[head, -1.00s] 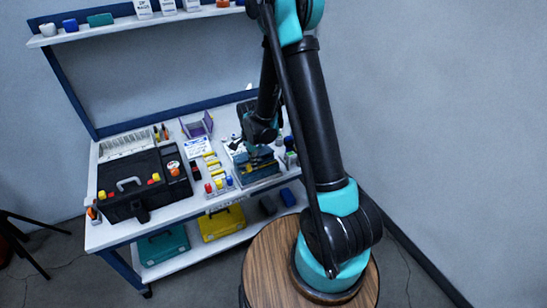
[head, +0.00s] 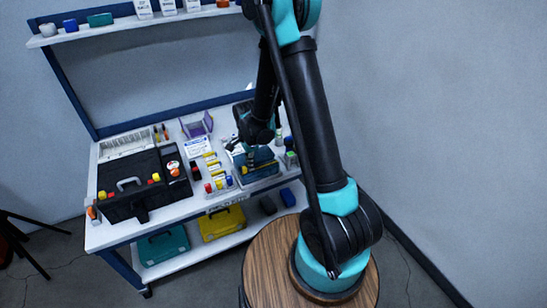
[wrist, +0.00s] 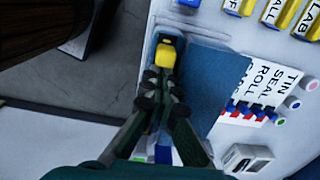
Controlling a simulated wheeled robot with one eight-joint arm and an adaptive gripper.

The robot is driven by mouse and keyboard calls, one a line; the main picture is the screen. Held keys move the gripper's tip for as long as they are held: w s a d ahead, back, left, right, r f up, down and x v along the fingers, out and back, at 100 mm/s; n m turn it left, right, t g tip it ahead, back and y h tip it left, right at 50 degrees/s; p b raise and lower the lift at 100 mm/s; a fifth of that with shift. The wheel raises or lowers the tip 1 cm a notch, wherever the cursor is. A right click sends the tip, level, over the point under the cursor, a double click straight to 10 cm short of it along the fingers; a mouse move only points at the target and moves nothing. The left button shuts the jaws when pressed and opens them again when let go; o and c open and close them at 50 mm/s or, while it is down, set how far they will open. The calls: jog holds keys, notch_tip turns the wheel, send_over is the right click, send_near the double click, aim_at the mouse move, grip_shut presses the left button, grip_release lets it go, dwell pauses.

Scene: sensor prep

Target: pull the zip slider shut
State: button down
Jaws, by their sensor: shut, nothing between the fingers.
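A blue pouch or case (wrist: 208,88) lies on the white bench in the wrist view. It also shows in the head view (head: 262,172), partly hidden by my arm. A yellow piece with a dark top (wrist: 165,55), which looks like the zip slider, sits at the upper left of the blue surface. My gripper (wrist: 164,78) is shut and empty, its fingertips close to the yellow piece. I cannot tell whether they touch it. My gripper also shows in the head view (head: 250,158), low over the pouch. The zip track is not clear.
A white label card (wrist: 270,85) and several coloured pens lie right of the pouch. Yellow labelled boxes (wrist: 285,12) stand at the upper right. A black toolbox (head: 140,185) stands on the bench's left. The bench edge is close to the pouch's left side in the wrist view.

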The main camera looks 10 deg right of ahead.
jog(key=shift+d, duration=0.1)
notch_tip(320, 180, up, 7)
dwell(0.7)
jog(key=s+d+r+n+t, duration=0.2)
jog(key=s+d+r+n, duration=0.1)
jog(key=s+d+n, duration=0.4)
jog(key=s+d+r+n+t, duration=0.2)
jog(key=s+d+r+n, duration=0.2)
jog(key=s+d+n, duration=0.3)
jog(key=shift+s+d, duration=0.9)
jog(key=shift+s, duration=1.2)
jog(key=shift+r, duration=0.1)
